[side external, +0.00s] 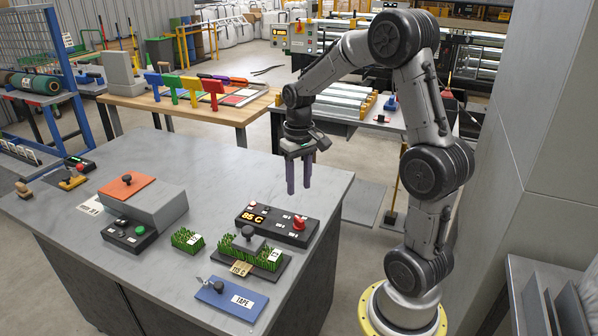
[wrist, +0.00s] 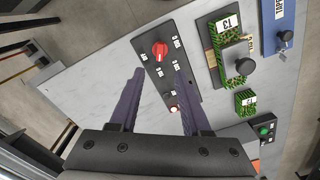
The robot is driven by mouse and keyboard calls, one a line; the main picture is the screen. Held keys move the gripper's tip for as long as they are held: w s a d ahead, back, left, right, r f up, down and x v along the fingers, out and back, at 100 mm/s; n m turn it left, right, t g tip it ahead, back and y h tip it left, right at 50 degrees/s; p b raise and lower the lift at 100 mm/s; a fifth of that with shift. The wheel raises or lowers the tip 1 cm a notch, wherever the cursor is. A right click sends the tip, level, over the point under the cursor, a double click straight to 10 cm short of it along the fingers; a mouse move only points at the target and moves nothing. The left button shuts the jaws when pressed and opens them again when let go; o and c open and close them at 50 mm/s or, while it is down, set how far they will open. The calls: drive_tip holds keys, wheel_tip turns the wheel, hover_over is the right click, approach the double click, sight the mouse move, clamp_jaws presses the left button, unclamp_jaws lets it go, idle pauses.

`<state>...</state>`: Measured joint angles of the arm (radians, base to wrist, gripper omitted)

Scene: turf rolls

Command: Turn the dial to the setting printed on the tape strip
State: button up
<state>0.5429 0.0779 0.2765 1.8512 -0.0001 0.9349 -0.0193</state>
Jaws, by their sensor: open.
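The red dial (side external: 299,223) sits on the right part of a black control box (side external: 270,232), with small white setting labels around it. My gripper (side external: 299,190) is open and empty, pointing down above and behind the box, apart from the dial. In the wrist view the dial (wrist: 160,50) shows beyond and between the purple fingertips (wrist: 160,72).
A turf piece with a dark-knobbed block (side external: 249,240) stands in front of the box, and a small turf piece (side external: 188,240) lies left. A blue TAPE board (side external: 231,298) is at the front. A grey block with an orange top (side external: 127,186) stands left.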

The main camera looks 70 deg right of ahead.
wheel_tip(320, 180, up, 3)
drive_tip(key=shift+r, duration=0.15)
drive_tip(key=shift+a, duration=0.1)
drive_tip(key=s+a+r+n+t, duration=0.35)
drive_tip(key=a+r, duration=0.55)
drive_tip(key=a, duration=0.3)
drive_tip(key=s+a+f+n+t, duration=0.2)
drive_tip(key=s+a, duration=0.4)
drive_tip(key=s, duration=0.4)
drive_tip(key=shift+s+f, duration=0.3)
drive_tip(key=shift+f, duration=0.15)
